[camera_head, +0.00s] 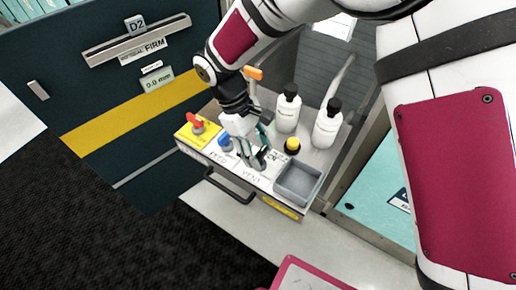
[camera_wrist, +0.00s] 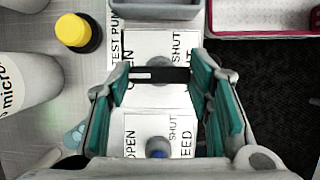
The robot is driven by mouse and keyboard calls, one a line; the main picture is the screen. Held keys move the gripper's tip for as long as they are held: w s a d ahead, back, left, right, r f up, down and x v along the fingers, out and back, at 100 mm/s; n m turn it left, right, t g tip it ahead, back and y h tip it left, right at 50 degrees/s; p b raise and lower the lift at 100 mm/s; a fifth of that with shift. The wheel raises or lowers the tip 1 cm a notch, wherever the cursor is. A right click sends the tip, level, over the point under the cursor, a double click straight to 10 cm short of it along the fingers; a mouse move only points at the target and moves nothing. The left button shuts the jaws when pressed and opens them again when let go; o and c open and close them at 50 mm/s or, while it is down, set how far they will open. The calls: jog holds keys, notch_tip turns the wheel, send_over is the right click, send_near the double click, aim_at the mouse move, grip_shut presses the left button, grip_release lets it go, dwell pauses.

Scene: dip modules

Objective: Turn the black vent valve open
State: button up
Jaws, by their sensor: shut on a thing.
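The black vent valve (camera_wrist: 170,75) shows in the wrist view as a black bar with a small white mark, above a grey round base. The bar lies crosswise, pointing left and right between OPEN and SHUT lettering on its white plate (camera_wrist: 132,48). My gripper (camera_wrist: 160,77) has its teal pads at the two ends of the bar and is shut on it. In the head view my gripper (camera_head: 258,160) reaches down onto the panel by the VENT label (camera_head: 250,175) and mostly hides the valve.
A blue feed valve (camera_head: 225,143) and a red knob (camera_head: 196,122) stand left of my gripper. A yellow button (camera_head: 292,144), two white bottles (camera_head: 288,112) (camera_head: 327,125) and a grey tray (camera_head: 300,183) are close by on the right. An orange-topped lever (camera_head: 253,73) stands behind.

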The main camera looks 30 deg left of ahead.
jog(key=o, duration=1.1)
jog(key=shift+o, duration=0.2)
jog(key=v, duration=1.2)
